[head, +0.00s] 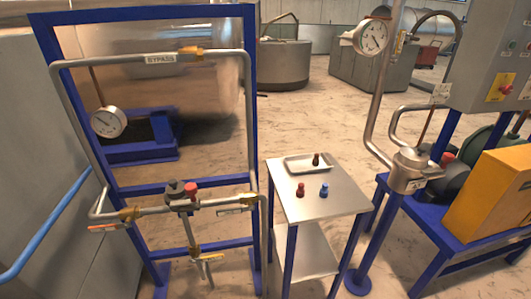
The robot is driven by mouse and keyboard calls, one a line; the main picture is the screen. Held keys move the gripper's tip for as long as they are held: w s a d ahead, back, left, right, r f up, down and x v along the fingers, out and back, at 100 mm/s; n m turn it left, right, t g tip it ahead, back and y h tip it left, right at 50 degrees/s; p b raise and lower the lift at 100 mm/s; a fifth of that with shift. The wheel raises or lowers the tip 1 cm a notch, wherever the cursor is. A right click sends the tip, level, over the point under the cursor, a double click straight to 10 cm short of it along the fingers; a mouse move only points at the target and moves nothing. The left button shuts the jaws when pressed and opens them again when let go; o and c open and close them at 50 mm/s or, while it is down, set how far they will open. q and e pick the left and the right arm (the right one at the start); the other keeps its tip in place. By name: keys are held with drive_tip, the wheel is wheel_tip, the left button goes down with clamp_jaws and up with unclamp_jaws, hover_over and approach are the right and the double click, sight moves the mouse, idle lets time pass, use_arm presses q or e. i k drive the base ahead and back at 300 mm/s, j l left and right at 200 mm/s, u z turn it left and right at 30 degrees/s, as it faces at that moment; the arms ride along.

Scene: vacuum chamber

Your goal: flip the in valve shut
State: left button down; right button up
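A grey pipe loop on a blue frame carries several yellow valves. The left lower valve (130,214) has an orange-red lever (104,228) lying along the pipe to the left. The right lower valve (247,198) sits by the frame's right post, with a small pale tag (228,210) beside it. The tag is too small to read, so I cannot tell which valve is the in valve. Another yellow valve (190,53) is on the top pipe beside a label reading BYPASS (160,59). Neither of my grippers is in view.
A dark and red filter head (183,190) sits mid-pipe, with a drain valve (195,250) below. A small table (340,205) stands right of the frame, holding a tray (290,168) and small red and blue pieces. A yellow machine (490,195) is far right.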

sight(104, 227)
drive_tip(key=u, duration=1.5)
drive_tip(key=i+l+u, duration=0.15)
drive_tip(key=i+u, duration=0.25)
drive_tip(key=i+l+u, duration=0.35)
drive_tip(key=k+j, duration=0.1)
